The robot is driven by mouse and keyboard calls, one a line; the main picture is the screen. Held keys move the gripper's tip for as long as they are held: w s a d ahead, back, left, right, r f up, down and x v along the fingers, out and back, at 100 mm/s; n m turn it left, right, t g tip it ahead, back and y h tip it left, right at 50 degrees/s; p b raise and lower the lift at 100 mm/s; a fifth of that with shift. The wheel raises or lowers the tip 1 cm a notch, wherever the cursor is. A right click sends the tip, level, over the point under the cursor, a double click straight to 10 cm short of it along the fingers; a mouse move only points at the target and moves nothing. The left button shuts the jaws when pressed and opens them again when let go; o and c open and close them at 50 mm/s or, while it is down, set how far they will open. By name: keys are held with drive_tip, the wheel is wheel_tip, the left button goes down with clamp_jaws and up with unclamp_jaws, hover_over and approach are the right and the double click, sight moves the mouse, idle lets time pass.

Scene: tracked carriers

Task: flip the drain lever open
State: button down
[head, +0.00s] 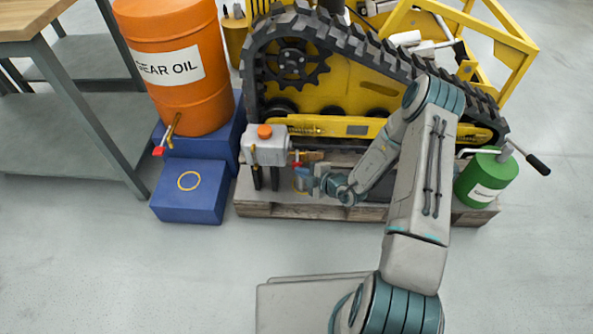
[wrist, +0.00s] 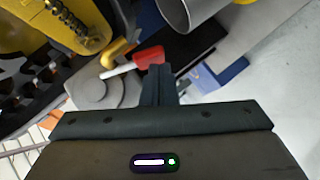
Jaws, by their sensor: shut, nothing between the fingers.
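The drain lever has a red handle on a pale stem (wrist: 148,57) in the wrist view. In the head view a small red patch (head: 297,164) shows beside the grey tank (head: 268,149) with the orange cap. My gripper (wrist: 158,72) is shut and empty. Its fingertips overlap the lower edge of the red handle in the wrist view; I cannot tell whether they touch it. In the head view my gripper (head: 312,183) is just right of the tank, low over the pallet. The lever's fitting is partly hidden.
A metal cylinder (wrist: 190,12) is close beyond the fingertips. The yellow tracked carrier (head: 350,97) stands behind the tank. The wooden pallet (head: 300,208) lies below. An orange gear oil drum (head: 175,85) with its own red-handled tap is left; a green can (head: 487,177) is right. Front floor is clear.

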drive_tip(key=shift+r, duration=0.1)
idle(0.3)
drive_tip(key=s+d+r+p, duration=0.2)
drive_tip(key=s+d+p, duration=0.1)
drive_tip(key=s, duration=0.2)
drive_tip(key=s+d+r+p, duration=0.2)
drive_tip(key=s+r+p, duration=0.1)
drive_tip(key=s, duration=0.3)
drive_tip(key=shift+d+p, duration=0.4)
drive_tip(key=shift+p, duration=0.3)
